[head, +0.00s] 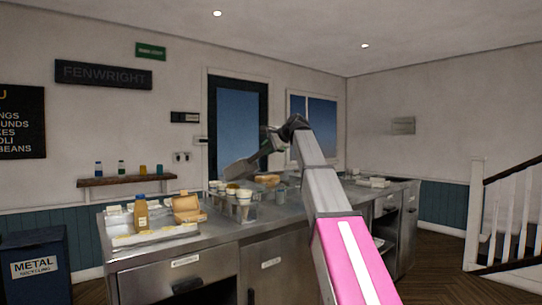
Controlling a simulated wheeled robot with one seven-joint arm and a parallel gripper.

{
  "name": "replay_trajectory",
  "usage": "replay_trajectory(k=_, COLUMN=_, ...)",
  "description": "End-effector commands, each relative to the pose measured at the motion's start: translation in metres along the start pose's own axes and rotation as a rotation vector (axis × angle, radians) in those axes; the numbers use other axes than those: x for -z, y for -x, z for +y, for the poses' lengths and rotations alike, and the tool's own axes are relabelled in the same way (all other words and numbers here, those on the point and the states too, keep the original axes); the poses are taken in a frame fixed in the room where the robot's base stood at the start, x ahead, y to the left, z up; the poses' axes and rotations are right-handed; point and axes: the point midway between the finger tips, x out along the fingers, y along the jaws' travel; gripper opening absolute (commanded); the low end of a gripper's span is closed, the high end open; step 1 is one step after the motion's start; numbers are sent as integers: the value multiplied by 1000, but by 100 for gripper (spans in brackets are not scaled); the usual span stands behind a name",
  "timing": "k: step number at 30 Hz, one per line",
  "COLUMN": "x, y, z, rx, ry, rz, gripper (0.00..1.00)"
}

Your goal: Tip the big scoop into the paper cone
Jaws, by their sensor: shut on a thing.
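My arm rises through the middle of the head view and bends over at the top. My gripper (271,139) is small here and is shut on the big scoop, holding it above the counter. The scoop (243,167) is grey and slants down to the left, its broad end just over the cones. Several pale paper cones stand in a holder on the counter; one paper cone (244,197) is at the front. Some cone tops look yellowish or brown, but the filling is too small to tell. I cannot tell whether the scoop touches a cone or what it holds.
The steel counter (205,246) runs across the middle. On its left are a tray (125,241), an orange-brown bottle (141,212) and an open brown box (187,207). A wall shelf (127,180) holds small bottles. A blue metal bin (36,265) stands left, stairs right.

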Motion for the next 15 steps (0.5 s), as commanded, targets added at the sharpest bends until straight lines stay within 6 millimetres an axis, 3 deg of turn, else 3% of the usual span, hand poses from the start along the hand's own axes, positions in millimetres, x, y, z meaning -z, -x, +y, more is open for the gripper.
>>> replay_trajectory(k=15, x=-10, y=-16, z=-54, rx=-198, ry=13, rz=39, gripper=0)
